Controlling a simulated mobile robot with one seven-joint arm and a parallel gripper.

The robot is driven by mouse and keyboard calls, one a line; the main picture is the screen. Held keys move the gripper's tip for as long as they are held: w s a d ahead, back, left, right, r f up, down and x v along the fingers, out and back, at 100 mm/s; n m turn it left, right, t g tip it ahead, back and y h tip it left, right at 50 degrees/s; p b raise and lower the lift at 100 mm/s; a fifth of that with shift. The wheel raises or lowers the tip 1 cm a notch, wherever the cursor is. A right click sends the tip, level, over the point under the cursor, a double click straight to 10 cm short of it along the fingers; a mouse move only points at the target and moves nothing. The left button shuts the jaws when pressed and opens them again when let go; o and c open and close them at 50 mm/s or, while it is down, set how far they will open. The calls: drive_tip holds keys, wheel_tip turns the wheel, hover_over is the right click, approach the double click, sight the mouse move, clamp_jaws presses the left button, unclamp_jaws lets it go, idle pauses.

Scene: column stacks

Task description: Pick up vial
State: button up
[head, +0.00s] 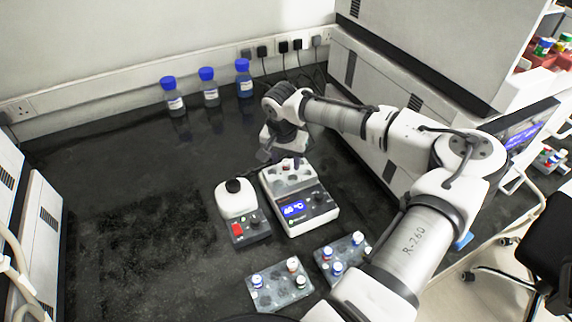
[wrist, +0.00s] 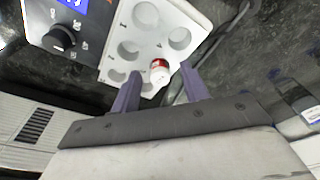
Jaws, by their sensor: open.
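A vial (wrist: 158,70) with a red and white cap sits in a hole of the white holed block (wrist: 118,66) in the wrist view. The block is the top of a white device (head: 318,207) with a blue display. My gripper (wrist: 160,70) is open, with one purple finger on each side of the vial's cap. No contact between fingers and cap is clear. In the head view my gripper (head: 284,158) is over the back of the device and partly hides the block. The vial's lower part is hidden in the hole.
A smaller device (head: 237,200) with a black top knob stands left of the white device. Two trays with several vials, one left (head: 275,292) and one right (head: 340,262), lie in front. Three blue-capped bottles (head: 210,88) stand at the back. The bench's left side is clear.

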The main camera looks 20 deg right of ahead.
drive_tip(key=shift+c, duration=0.4)
clamp_jaws()
drive_tip(key=shift+r, duration=0.15)
